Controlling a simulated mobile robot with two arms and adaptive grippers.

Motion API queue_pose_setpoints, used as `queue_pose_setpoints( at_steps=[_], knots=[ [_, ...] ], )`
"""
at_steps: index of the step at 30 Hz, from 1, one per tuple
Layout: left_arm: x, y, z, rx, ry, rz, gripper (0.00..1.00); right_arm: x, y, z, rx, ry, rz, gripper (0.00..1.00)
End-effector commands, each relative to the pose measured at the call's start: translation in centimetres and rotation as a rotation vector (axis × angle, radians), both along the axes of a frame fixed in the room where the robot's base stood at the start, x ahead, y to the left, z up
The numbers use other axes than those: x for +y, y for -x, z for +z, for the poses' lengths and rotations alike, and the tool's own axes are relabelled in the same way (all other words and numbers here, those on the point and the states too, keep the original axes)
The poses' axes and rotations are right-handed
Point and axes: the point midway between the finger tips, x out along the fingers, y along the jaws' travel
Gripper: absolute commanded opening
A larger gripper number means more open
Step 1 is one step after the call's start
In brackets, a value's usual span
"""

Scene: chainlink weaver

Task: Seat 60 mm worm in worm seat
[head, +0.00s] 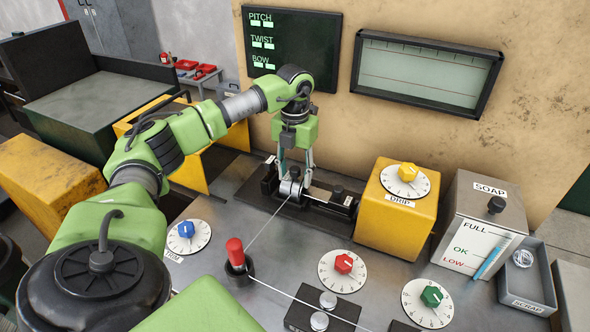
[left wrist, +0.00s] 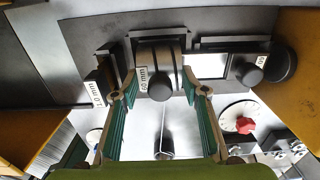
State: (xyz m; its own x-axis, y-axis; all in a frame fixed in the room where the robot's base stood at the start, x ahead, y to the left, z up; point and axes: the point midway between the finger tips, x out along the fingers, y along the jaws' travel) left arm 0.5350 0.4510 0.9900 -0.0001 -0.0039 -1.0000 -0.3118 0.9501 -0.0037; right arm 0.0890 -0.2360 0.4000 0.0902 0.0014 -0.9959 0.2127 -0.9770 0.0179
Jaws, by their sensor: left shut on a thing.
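The worm is over the black base. The worm seat cannot be told apart from the base, and I cannot tell whether the worm rests in it. My right gripper is not in view.
A black block with a round knob (left wrist: 249,73) stands right of the worm. A wire (head: 268,222) runs from near the worm to the red-handled post (head: 235,252). A yellow DRIP box (head: 396,205), a SOAP box (head: 476,222) and several dials stand nearby.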

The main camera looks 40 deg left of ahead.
Motion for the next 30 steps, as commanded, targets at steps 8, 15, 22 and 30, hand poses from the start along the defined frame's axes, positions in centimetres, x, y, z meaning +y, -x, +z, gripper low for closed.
queue_pose_setpoints(
  at_steps=[8, 15, 22, 30],
  knots=[
    [0.0, -0.06, 0.11, -0.002, 0.0, 0.0, 0.04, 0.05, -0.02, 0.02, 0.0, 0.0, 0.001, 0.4],
    [-0.01, -0.07, -0.07, -0.002, 0.0, -0.001, 0.03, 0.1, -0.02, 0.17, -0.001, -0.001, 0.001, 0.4],
    [0.0, -0.09, -0.17, -0.003, 0.001, -0.001, 0.03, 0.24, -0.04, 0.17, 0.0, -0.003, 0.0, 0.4],
    [0.01, -0.08, -0.17, -0.002, 0.0, -0.001, 0.61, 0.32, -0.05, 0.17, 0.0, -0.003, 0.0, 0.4]
  ],
)
